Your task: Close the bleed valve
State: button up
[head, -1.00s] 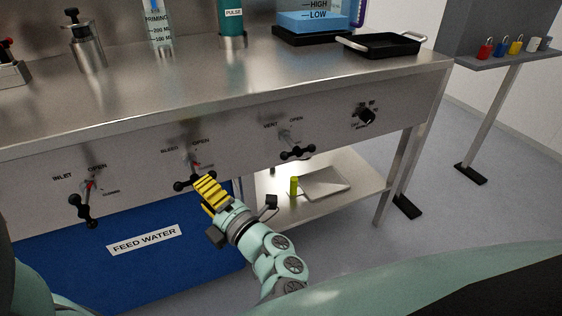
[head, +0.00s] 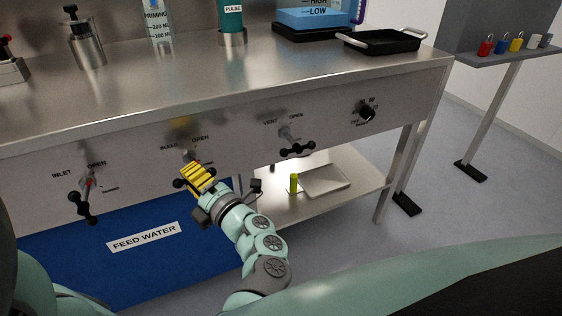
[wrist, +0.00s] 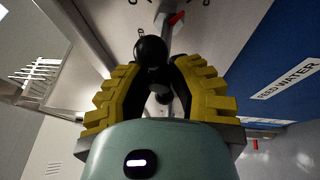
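The bleed valve (head: 190,157) is on the front panel, between the inlet and vent valves. Its black ball-ended handle (head: 180,183) is partly hidden by my gripper in the head view. My gripper (head: 190,176) has yellow ribbed fingers and is right at this handle. In the wrist view my gripper (wrist: 160,65) has its fingers spread, with a black ball end (wrist: 152,52) of the handle between the tips. A gap shows on the right of the ball; contact on the left is unclear. A red pointer (wrist: 176,18) shows beyond the handle.
The inlet valve (head: 83,203) is to the left and the vent valve (head: 297,150) to the right. A blue feed water tank (head: 205,250) is below the panel. A lower shelf (head: 355,180) holds a tray (head: 325,180) and a green cylinder (head: 294,184).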

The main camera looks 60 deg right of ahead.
grip_shut()
jog(key=shift+r, duration=0.2)
dwell(1.1)
jog(key=shift+o, duration=2.4)
grip_release()
jog(key=shift+w+f, duration=0.1)
jog(key=shift+f, duration=0.1)
jog(key=v, duration=1.2)
